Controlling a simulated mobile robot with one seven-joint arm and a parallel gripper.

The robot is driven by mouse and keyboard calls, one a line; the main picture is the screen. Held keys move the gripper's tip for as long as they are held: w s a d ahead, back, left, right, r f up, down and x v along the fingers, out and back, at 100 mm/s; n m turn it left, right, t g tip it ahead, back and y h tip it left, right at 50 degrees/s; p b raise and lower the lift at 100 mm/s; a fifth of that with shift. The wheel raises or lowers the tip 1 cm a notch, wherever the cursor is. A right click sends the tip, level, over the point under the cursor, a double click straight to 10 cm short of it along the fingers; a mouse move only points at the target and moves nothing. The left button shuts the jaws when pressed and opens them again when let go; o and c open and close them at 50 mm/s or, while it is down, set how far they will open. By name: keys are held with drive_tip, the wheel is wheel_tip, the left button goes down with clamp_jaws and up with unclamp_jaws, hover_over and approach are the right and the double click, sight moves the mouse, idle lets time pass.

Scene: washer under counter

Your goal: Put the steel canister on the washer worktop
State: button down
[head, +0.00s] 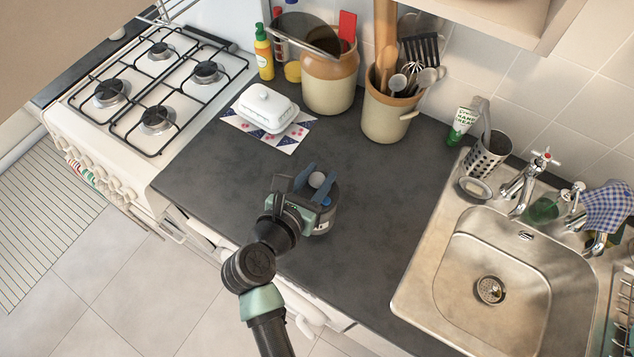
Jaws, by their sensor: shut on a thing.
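The steel canister (324,222) is a short round tin with a round knob on its lid, near the front edge of the dark worktop (375,215). It looks upright and is partly hidden by my gripper. My gripper (315,182) reaches in from the front, with its blue-grey fingers on either side of the knob, shut on the canister. I cannot tell whether the canister's base touches the worktop or is slightly above it.
A white butter dish (265,107) sits on a patterned mat behind the canister. A utensil crock (388,115) and a larger crock (329,82) stand at the back. The hob (150,85) is left, the sink (490,260) right. The worktop right of the canister is clear.

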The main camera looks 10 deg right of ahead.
drive_tip(key=shift+w+f, duration=0.1)
drive_tip(key=shift+f, duration=2.25)
drive_tip(key=c, duration=0.5)
unclamp_jaws()
drive_tip(key=shift+f, duration=0.15)
